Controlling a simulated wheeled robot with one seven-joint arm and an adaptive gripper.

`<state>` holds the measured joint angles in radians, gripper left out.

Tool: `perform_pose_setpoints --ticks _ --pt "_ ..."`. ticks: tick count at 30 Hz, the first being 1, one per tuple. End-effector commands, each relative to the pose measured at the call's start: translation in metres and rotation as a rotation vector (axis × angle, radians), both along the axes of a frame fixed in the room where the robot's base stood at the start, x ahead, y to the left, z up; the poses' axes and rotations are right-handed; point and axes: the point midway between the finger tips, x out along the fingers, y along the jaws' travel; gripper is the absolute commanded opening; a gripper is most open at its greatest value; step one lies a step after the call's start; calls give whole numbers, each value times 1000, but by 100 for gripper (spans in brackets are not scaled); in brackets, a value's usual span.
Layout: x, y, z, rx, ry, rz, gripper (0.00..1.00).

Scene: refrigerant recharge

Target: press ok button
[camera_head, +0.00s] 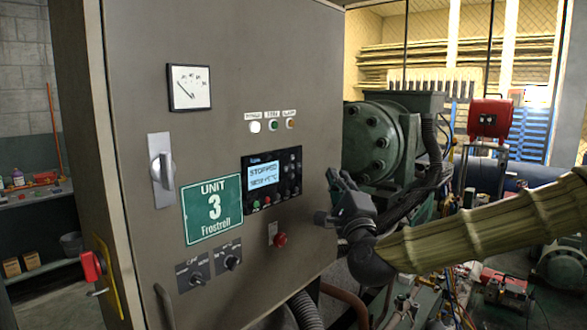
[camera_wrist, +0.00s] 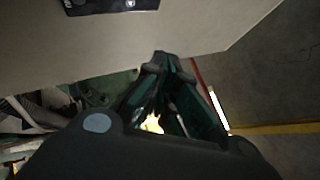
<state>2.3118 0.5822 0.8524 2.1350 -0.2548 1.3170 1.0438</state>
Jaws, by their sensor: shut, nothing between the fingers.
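The controller panel (camera_head: 272,179) is black with a lit blue display that appears to read "STOPPED" on its top line. Small buttons sit to the right of the display and along its lower edge; their labels are too small to read, so I cannot tell which one is OK. My gripper (camera_head: 338,180) is shut and empty, right of the panel near the cabinet's right edge, apart from the buttons. In the wrist view my gripper's fingertips (camera_wrist: 164,60) point up toward the cabinet face, and the lower edge of the panel (camera_wrist: 112,6) shows at the top.
The grey cabinet (camera_head: 225,130) carries a gauge (camera_head: 189,87), three small lamps, a rotary handle (camera_head: 161,170), a green "UNIT 3" sign (camera_head: 212,209), two selector knobs and a red button (camera_head: 280,239). A green compressor (camera_head: 380,140) and pipes stand behind my gripper.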

Motion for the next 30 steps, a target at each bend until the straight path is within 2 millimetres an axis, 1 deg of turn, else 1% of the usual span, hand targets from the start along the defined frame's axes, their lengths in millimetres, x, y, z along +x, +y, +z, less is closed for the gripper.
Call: perform_pose_setpoints --ticks 5,16,21,30 --pt "6 9 1 -1 0 0 0" --pt "30 42 2 -1 1 0 0" --pt "41 56 -2 -1 0 0 0" --pt "50 70 -1 -2 0 1 0"
